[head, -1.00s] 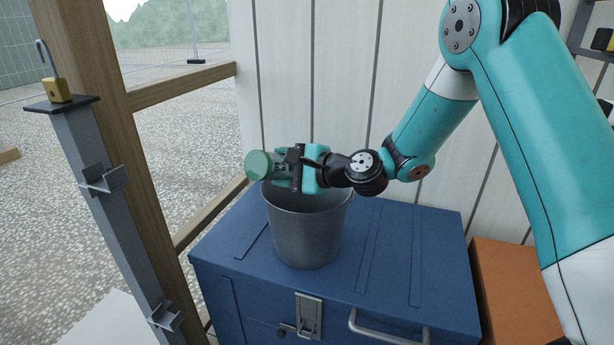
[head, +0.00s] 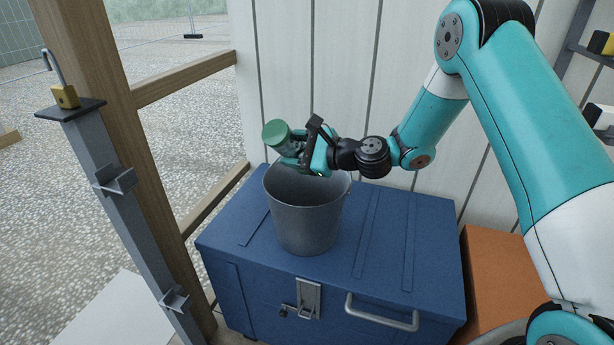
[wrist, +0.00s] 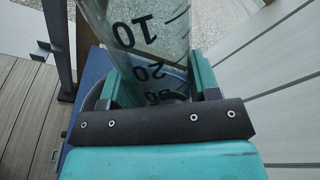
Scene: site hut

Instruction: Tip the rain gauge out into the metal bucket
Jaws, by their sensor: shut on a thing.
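The rain gauge is a clear tube with black numbers and a green end (head: 277,132). In the wrist view the tube (wrist: 150,40) runs between the two fingers. My gripper (head: 296,158) is shut on it, over the far left side of the bucket mouth. In the head view the gauge is tilted, with its green end up and to the left and its tube sloping down behind the fingers. Its open end is hidden, and I cannot tell whether water is in it. The grey metal bucket (head: 306,225) stands upright on a blue chest.
The blue chest (head: 385,255) has a latch and handle in front. A timber post (head: 95,110) and a grey metal post with a padlock (head: 64,97) stand left. A white panelled wall (head: 300,60) is close behind. An orange box (head: 490,270) is at right.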

